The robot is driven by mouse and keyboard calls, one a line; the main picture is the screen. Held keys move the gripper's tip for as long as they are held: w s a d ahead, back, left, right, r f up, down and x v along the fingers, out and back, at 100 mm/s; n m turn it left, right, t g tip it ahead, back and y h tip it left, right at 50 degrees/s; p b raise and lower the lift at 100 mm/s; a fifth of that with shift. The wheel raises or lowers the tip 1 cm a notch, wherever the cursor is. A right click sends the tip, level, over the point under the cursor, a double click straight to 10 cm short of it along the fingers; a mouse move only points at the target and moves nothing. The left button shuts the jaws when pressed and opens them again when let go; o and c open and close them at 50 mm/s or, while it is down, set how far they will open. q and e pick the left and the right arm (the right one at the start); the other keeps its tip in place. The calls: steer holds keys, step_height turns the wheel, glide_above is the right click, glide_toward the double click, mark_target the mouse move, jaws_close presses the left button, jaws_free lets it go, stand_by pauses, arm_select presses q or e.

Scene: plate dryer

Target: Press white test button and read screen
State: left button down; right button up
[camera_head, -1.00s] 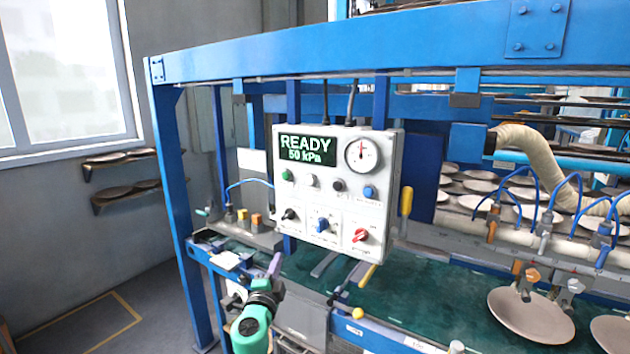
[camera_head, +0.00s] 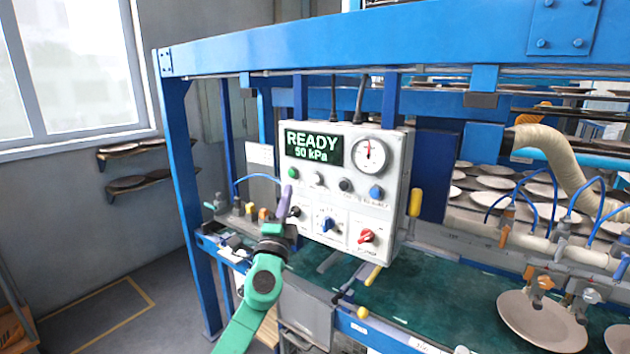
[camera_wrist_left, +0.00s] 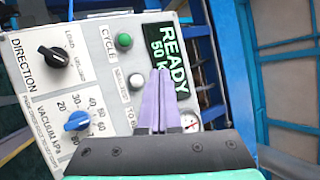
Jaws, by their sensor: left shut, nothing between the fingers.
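The white control box (camera_head: 395,195) hangs on the blue frame. Its screen (camera_head: 314,147) reads "READY 50 kPa". The white button (camera_head: 317,180) sits below the screen, between the green button (camera_head: 293,173) and a dark button (camera_head: 345,185); the white button also shows in the left wrist view (camera_wrist_left: 137,81). My left gripper (camera_head: 287,190) is shut and empty, with its purple fingers upright in front of the panel's left edge, below the green button. In the left wrist view its fingertips (camera_wrist_left: 159,78) appear beside the white button; contact cannot be told. My right gripper is not in view.
A gauge (camera_head: 371,154), a blue button (camera_head: 376,192), a black knob (camera_head: 294,211), a blue knob (camera_head: 327,225) and a red knob (camera_head: 366,236) crowd the panel. A yellow handle (camera_head: 415,202) stands right of the box. The green conveyor (camera_head: 440,285) runs below.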

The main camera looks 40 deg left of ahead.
mark_target(310, 186)
arm_select(q)
steer(key=w+b, duration=0.2)
steer(key=w, duration=0.6)
steer(key=shift+s, duration=0.1)
stand_by(1.7)
steer(key=shift+w+b, duration=0.5)
steer(key=shift+b, duration=0.15)
